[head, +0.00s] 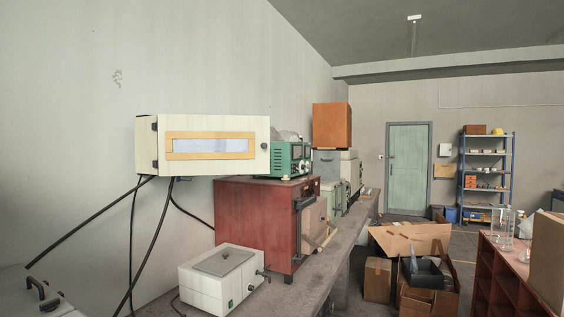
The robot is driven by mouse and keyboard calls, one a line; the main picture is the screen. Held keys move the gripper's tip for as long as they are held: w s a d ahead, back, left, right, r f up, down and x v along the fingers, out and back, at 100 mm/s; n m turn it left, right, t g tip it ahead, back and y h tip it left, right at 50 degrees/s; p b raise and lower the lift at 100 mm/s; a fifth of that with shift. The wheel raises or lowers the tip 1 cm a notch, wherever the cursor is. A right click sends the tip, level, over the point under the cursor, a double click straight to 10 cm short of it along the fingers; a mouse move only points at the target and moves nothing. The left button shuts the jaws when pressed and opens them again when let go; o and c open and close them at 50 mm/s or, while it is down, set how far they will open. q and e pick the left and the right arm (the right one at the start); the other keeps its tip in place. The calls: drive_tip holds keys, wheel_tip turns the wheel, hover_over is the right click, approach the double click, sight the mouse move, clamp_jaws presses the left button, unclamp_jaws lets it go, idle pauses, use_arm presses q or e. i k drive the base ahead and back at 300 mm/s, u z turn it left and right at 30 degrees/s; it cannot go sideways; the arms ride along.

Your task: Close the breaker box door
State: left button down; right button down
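The breaker box (146,147) is a cream box on the left wall, with dark cables running down below it. Its cream door (215,123) is hinged beside the box's left part and stands out from the wall, swung open and facing me nearly flat. The door has a yellow-framed pale window and a dark knob near its right edge. The door hides the inside of the box. Neither of my grippers is in view.
Below, a bench (333,247) bears a white box (215,289), a red cabinet (240,215) and a green instrument (292,160) close behind the door's lower right. A grey case with a black handle (40,290) is at lower left. Cardboard boxes (377,280) fill the floor right.

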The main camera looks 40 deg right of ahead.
sight(255, 159)
drive_tip(key=z, duration=2.05)
drive_tip(key=i, duration=1.5)
drive_tip(key=u, duration=2.2)
drive_tip(key=i, duration=0.5)
